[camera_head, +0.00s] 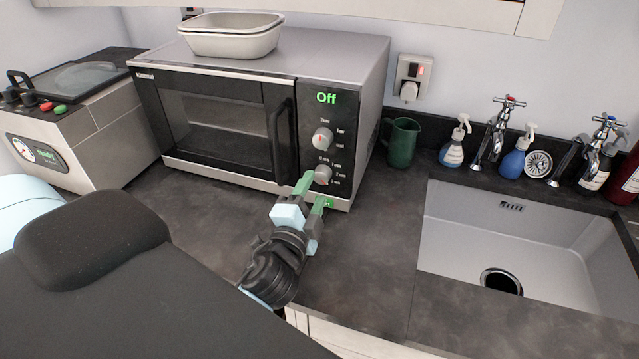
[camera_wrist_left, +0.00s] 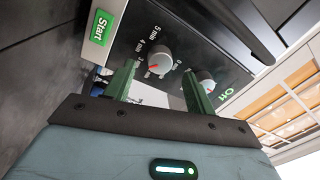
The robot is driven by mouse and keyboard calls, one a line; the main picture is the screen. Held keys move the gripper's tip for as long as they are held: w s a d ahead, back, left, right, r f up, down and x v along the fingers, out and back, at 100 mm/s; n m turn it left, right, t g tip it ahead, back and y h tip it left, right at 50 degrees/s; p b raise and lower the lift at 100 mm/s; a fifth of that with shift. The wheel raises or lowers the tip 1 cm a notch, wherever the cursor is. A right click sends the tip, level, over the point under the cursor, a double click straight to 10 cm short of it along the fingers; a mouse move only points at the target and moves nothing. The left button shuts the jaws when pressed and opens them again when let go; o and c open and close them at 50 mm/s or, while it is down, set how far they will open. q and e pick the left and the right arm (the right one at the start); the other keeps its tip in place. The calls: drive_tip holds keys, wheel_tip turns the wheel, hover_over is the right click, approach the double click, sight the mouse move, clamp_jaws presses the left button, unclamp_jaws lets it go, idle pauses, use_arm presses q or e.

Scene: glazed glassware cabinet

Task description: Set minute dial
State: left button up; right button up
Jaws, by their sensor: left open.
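The minute dial (camera_head: 322,174) is the lower grey knob on the microwave's (camera_head: 347,70) control panel. In the left wrist view the minute dial (camera_wrist_left: 160,58) shows a red pointer mark and minute labels around it. My left gripper (camera_head: 311,193) is open in front of the panel, its green fingers pointing at the lower dial. In the wrist view the dial shows between the fingertips of my left gripper (camera_wrist_left: 158,73); I cannot tell whether they touch it. The display (camera_head: 326,98) reads "Off". My right gripper is not in view.
The upper dial (camera_head: 322,139) sits just above, and the green start button (camera_head: 328,204) below. The microwave door handle (camera_head: 279,140) is left of the panel. A green jug (camera_head: 402,143) stands right of the microwave, before the sink (camera_head: 455,235). A dish (camera_head: 232,42) sits on top.

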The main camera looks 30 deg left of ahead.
use_arm(q)
drive_tip(key=v, duration=0.4)
drive_tip(key=shift+b, duration=0.35)
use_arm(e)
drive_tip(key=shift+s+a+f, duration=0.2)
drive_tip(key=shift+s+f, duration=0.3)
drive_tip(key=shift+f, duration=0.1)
